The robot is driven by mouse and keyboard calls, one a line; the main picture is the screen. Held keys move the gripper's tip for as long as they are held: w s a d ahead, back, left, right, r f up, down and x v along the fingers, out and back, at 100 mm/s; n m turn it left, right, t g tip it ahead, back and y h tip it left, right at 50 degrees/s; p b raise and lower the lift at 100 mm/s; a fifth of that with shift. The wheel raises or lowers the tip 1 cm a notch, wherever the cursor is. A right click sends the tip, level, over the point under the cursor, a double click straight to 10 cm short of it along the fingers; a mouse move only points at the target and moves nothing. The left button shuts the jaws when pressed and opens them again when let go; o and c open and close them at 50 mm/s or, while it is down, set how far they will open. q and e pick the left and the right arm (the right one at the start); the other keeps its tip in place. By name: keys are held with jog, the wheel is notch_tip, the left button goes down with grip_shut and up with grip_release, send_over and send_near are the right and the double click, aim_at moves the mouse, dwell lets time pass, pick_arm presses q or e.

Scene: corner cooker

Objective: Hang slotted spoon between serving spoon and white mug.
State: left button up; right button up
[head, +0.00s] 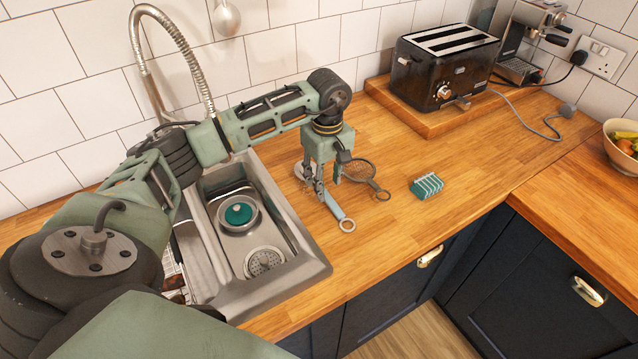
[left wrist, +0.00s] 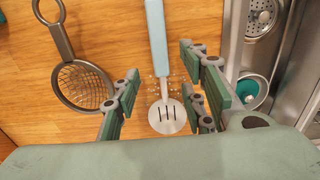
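The slotted spoon (head: 335,208) lies on the wooden counter to the right of the sink. It has a light blue handle with a ring at its end and a round metal head with slots, which shows in the left wrist view (left wrist: 167,117). My left gripper (head: 327,186) points down over the spoon. Its fingers are open and apart, one on each side of the spoon's neck in the left wrist view. A metal spoon bowl (head: 226,18), perhaps the serving spoon, hangs at the wall, its top cut off. The white mug is not in view, nor is my right gripper.
A strainer (head: 360,171) lies close beside the slotted spoon. A teal striped block (head: 427,186) lies further right. The sink (head: 308,272) with its spring tap (head: 178,40) is at left. A toaster (head: 442,70) stands behind. The counter's front right is clear.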

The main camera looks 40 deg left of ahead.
aim_at(326, 194)
pick_arm(q)
jog(key=shift+s+d+f+p, duration=0.15)
jog(key=shift+f+p, duration=0.5)
jog(key=shift+f, duration=1.3)
jog(key=shift+c, duration=0.5)
grip_shut()
